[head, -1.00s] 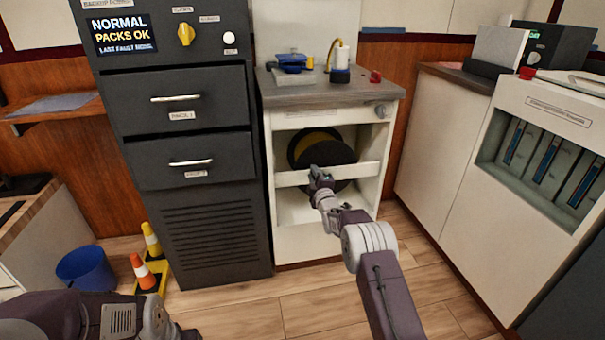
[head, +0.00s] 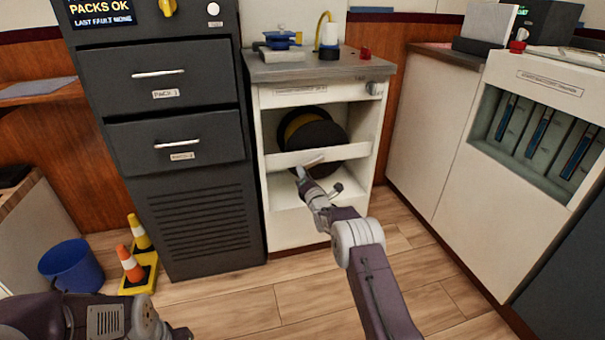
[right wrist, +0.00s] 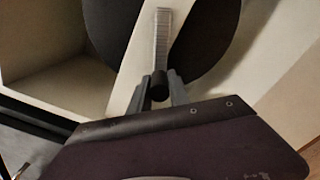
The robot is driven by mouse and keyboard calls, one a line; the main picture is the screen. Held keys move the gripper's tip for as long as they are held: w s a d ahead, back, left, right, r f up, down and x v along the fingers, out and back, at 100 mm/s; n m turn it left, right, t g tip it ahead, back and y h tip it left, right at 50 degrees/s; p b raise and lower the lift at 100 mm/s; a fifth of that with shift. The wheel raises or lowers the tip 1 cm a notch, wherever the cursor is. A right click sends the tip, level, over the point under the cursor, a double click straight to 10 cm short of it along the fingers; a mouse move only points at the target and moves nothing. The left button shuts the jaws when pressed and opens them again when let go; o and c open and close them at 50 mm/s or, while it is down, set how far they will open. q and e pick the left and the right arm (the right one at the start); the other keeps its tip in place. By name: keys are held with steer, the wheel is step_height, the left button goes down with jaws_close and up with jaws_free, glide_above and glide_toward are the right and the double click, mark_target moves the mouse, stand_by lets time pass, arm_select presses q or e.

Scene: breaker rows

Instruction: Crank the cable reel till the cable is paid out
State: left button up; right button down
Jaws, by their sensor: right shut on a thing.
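The cable reel (head: 322,133), a dark disc with a yellow band behind it, sits inside the open front of a white cabinet. A pale crank arm (head: 313,162) shows in front of it, across the cabinet's cross bar. My right gripper (head: 301,175) is low in front of the reel. In the right wrist view its two fingers are closed on the dark crank handle (right wrist: 159,85), at the end of the grey ribbed crank arm (right wrist: 160,38). Part of the reel is hidden behind the bar. Only my left forearm shows at bottom left; its gripper is out of frame.
The white cabinet's grey top (head: 300,68) holds a blue device and a small bottle. A dark drawer cabinet (head: 205,215) stands close on the left. Cones (head: 133,265) and a blue bucket (head: 72,266) are on the floor. White units stand right.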

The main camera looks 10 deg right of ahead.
steer(key=shift+d+f+n+b, duration=0.35)
steer(key=shift+d+n, duration=0.05)
steer(key=shift+n, duration=0.5)
steer(key=shift+d+f+n+b, duration=0.3)
steer(key=shift+d+n+b, duration=0.1)
steer(key=shift+n, duration=0.5)
steer(key=c, duration=1.3)
jaws_free()
steer(key=shift+w+a, duration=0.1)
steer(key=shift+o, duration=0.2)
steer(key=shift+f, duration=0.15)
steer(key=s+b, duration=0.6)
steer(key=s, duration=0.3)
